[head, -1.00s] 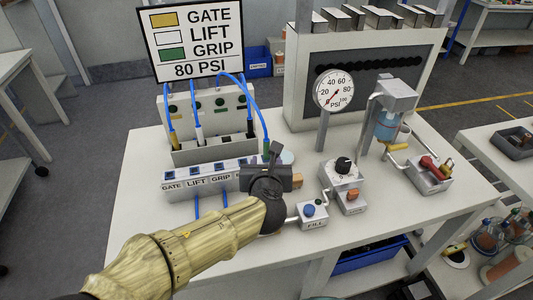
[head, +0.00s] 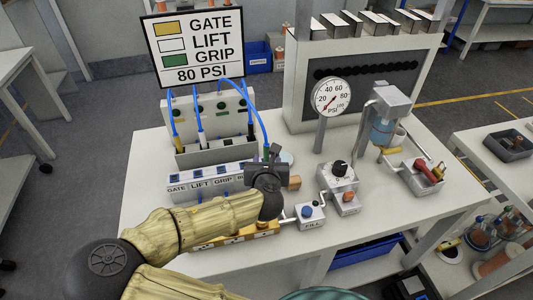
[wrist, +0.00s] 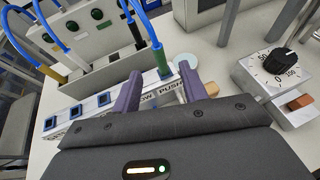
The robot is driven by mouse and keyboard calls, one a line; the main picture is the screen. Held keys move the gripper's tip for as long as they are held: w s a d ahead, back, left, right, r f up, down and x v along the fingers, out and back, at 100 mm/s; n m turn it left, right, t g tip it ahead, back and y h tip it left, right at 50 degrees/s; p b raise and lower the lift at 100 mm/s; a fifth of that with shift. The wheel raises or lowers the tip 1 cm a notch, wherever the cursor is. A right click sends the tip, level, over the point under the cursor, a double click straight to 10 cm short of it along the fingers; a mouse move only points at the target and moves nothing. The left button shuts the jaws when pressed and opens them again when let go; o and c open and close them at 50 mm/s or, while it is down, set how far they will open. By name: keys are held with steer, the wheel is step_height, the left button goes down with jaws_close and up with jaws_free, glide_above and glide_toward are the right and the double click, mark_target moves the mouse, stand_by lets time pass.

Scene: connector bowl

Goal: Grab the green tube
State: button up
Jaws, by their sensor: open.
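The green tube end (wrist: 163,60) hangs from a blue hose and shows in the wrist view beyond the fingertips, in line with the gap between them. In the head view its blue hose (head: 260,118) arches down to behind my gripper (head: 270,160), which hides the green part. My gripper is open, with its two dark fingers apart in the wrist view (wrist: 161,82). Nothing shows held between them. I cannot tell how far the tube is from the fingertips. The sign (head: 198,45) shows green beside GRIP.
A grey connector box (head: 215,155) holds yellow-ended and white-ended tubes to the left. The labelled port block (head: 205,182) stands in front of it. A gauge (head: 332,96), a dial box (head: 338,180) and the FILL box (head: 309,213) stand to the right.

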mark_target(267, 148)
steer(key=p+x, duration=0.1)
steer(key=x, duration=0.6)
steer(key=shift+s, duration=0.1)
steer(key=shift+w+a+f+p, duration=0.15)
steer(key=shift+w+p, duration=0.2)
steer(key=shift+w, duration=0.2)
steer(key=p+x, duration=0.1)
steer(key=x, duration=0.3)
steer(key=shift+f, duration=0.1)
jaws_close()
